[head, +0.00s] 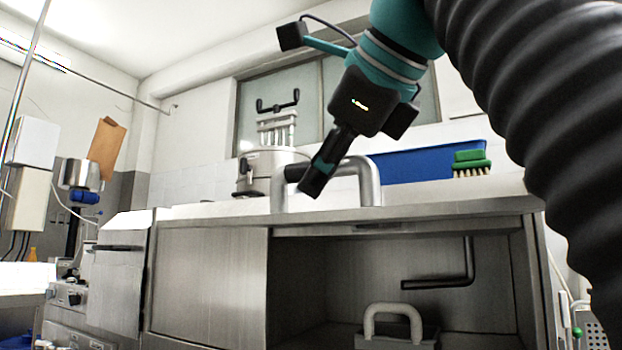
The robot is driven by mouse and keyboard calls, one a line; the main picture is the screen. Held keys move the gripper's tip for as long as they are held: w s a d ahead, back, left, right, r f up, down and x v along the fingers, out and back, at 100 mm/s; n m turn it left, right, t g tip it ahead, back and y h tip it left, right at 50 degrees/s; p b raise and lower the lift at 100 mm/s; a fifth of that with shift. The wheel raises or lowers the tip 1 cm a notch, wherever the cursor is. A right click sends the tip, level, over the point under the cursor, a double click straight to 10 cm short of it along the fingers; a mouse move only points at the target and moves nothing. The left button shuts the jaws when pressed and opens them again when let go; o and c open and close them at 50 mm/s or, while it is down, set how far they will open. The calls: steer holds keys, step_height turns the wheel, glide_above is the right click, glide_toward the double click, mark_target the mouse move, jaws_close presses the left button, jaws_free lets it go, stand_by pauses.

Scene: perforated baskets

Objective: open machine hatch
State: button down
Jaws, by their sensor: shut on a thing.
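My gripper (315,181) reaches down from the upper right, its dark fingers shut on the thick grey bent handle (368,182) above the steel worktop. The fingers hide part of the handle's left side. The handle stands at the front of the long steel unit (207,285). Below it, the unit has a dark open compartment (480,317). I cannot tell which panel is the machine hatch or whether the handle belongs to it.
A steel pot (262,172) stands behind the handle at left. A blue bin (425,164) and a green brush (471,161) are behind at right. A black bent pipe (440,284) and a pale-handled container (393,322) are in the compartment. Another steel machine (118,285) stands at left.

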steer(key=c, duration=1)
jaws_free()
steer(key=shift+f, duration=0.15)
